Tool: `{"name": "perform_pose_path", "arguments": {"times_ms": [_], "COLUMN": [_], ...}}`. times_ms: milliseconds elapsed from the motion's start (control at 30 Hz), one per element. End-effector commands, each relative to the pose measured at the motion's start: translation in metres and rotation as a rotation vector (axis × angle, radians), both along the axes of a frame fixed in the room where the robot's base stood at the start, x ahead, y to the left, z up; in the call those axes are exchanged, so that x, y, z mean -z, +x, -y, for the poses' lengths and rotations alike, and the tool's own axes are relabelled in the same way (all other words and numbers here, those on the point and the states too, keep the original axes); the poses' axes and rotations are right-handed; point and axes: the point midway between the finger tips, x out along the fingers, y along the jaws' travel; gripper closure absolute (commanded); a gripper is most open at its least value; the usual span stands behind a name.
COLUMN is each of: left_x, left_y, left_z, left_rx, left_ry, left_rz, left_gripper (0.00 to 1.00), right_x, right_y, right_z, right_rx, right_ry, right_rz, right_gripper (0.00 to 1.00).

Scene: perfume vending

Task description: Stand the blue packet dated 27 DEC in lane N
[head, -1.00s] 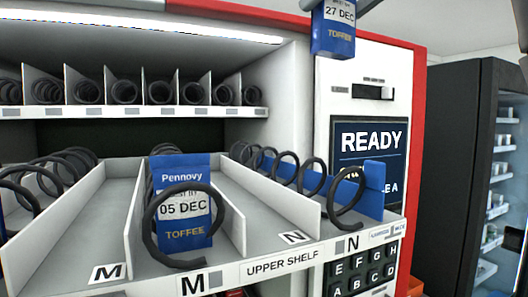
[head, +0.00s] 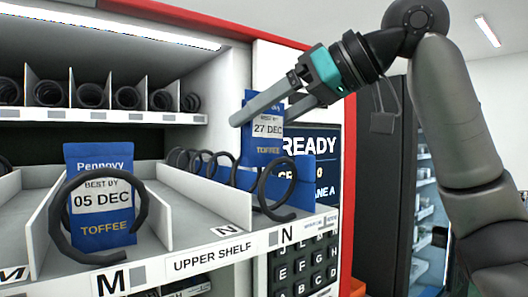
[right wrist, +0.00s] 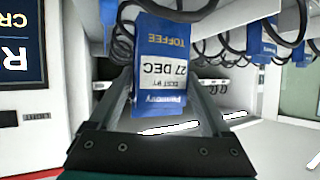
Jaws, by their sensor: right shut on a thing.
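The blue packet dated 27 DEC (head: 264,147) is upright between the fingers of my right gripper (head: 263,114), which is shut on it. It is over lane N, by the black coil (head: 293,199), whose front loop overlaps its lower part. I cannot tell whether its base touches the lane floor (head: 205,197). In the right wrist view the packet (right wrist: 160,66) shows upside down between both fingers. A blue packet dated 05 DEC (head: 103,222) stands in lane M behind its coil. My left gripper is not in view.
A plain blue panel (head: 309,172) stands along the right side of lane N, close to the packet. A white divider (head: 192,190) separates lanes M and N. The upper row of coils (head: 88,96) is above. The keypad (head: 303,265) and READY screen (head: 325,150) are at the right.

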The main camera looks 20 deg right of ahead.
Motion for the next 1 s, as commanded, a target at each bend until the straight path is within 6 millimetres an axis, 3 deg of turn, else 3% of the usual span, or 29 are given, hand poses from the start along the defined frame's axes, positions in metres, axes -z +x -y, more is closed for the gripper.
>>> {"name": "perform_pose_path", "arguments": {"times_ms": [333,1000], "left_x": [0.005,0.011], "left_y": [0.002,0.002], "left_z": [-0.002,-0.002], "left_rx": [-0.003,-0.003], "left_ry": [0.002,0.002], "left_rz": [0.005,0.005], "left_gripper": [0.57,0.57], "right_x": [0.037,0.051], "right_y": [0.000,0.000], "right_z": [0.000,0.000], "right_rx": [0.000,0.000], "right_ry": [0.000,0.001], "right_rz": [0.000,0.001], "right_gripper": [0.96,0.96]}}
